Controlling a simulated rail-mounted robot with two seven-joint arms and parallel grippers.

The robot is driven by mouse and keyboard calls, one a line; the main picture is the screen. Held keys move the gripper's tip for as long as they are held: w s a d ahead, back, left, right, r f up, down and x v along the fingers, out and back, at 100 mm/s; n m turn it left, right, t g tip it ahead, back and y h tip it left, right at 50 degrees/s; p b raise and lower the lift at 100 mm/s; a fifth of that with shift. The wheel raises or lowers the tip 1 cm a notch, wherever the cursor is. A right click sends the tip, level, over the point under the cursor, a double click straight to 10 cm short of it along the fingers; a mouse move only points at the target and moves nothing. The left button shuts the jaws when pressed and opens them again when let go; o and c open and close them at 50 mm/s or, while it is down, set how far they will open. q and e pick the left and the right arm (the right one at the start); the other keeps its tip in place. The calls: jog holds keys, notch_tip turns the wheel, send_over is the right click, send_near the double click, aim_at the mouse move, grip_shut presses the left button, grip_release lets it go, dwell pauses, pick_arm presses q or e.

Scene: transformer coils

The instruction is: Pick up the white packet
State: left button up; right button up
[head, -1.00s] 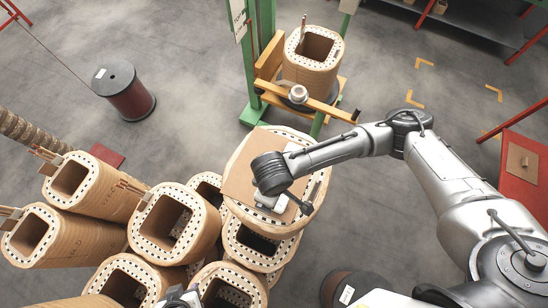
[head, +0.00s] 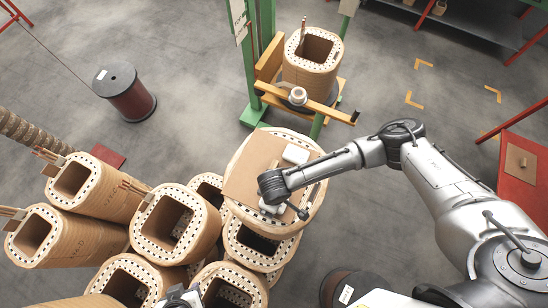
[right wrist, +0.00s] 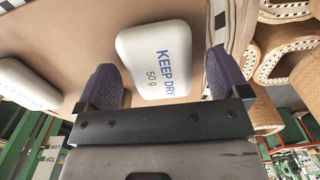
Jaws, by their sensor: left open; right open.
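A white packet (right wrist: 155,62) printed "KEEP DRY 50 g" lies on brown board (right wrist: 70,22) in the right wrist view. My right gripper (right wrist: 160,76) is open, its two dark fingers on either side of the packet; I cannot tell whether they touch it. A second white packet (right wrist: 27,84) lies left of the fingers. In the head view that second packet (head: 296,154) shows on the board (head: 243,172) on top of a coil, and my right wrist mostly covers the spot around the first. My left gripper (head: 182,299) is open at the bottom edge, partly cut off.
The board lies on a wide round-cornered coil (head: 312,212). A green stand (head: 254,60) with a yellow fork (head: 325,105) and a coil (head: 312,60) rises behind. Open floor (head: 400,215) lies to the right.

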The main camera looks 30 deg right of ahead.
jog(key=shift+c, duration=0.2)
jog(key=c, duration=1)
jog(key=shift+o, duration=0.2)
